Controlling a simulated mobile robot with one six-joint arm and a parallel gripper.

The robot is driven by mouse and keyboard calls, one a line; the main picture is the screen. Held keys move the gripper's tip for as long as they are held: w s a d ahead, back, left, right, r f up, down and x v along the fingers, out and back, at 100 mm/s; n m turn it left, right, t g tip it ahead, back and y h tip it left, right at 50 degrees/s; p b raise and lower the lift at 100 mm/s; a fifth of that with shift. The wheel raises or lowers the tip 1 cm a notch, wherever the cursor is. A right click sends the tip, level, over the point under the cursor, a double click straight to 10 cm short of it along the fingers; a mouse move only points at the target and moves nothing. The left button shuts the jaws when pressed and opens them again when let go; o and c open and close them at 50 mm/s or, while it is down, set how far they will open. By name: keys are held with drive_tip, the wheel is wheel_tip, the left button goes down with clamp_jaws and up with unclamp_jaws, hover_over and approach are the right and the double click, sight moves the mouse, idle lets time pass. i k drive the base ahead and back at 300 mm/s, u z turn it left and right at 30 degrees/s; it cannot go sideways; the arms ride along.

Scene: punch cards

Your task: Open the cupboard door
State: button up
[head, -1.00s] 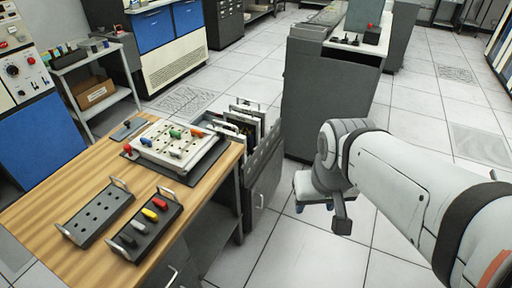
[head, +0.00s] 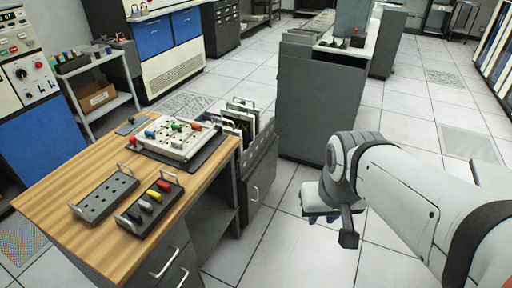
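A low grey cupboard (head: 262,178) stands against the right end of the wooden desk, with a small upright handle (head: 254,194) on its front. Its door looks closed. My arm comes in from the right, and my gripper (head: 334,222) hangs over the floor to the right of the cupboard, apart from it. My gripper is seen from behind and above; its fingertips are mostly hidden, so I cannot tell its opening. Nothing shows held in it.
The desk (head: 62,190) carries a peg board (head: 172,138) and two dark trays with handles. Drawers with bar handles (head: 165,262) are under its front. Several upright panels (head: 240,120) stand in the cupboard's top. A tall grey cabinet (head: 320,110) is behind. Tiled floor in front is clear.

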sight(258, 184)
drive_tip(key=z, duration=0.05)
drive_tip(key=i, duration=0.9)
drive_tip(key=u, duration=0.35)
